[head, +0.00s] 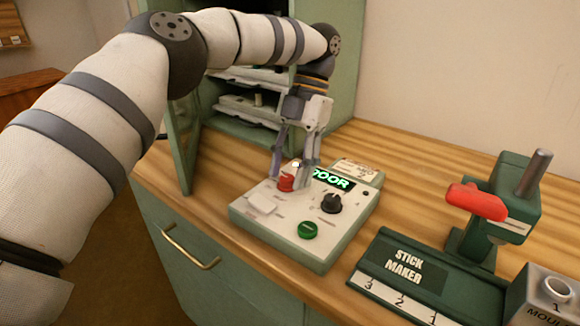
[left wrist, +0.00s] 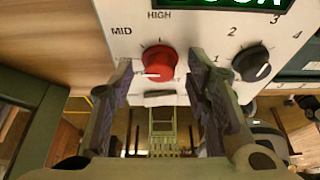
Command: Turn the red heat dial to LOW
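The red heat dial (head: 286,183) is on the control box (head: 322,251), partly hidden by my left gripper (head: 293,173) in the head view. In the left wrist view the red dial (left wrist: 159,62) shows between the two fingertips, with its white mark toward the left, below the MID label (left wrist: 121,31). The HIGH label (left wrist: 159,15) is above the dial; I cannot read a LOW label. My left gripper is open, its fingers on either side of the dial; I cannot tell whether they touch it. My right gripper is not in view.
The box also carries a black dial (head: 331,203), a green button (head: 307,230), a white switch (head: 262,204) and a lit display (head: 331,179) reading DOOR. The green cabinet (head: 184,145) stands open behind. A stick maker (head: 391,273) with a red handle (head: 476,202) is at right.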

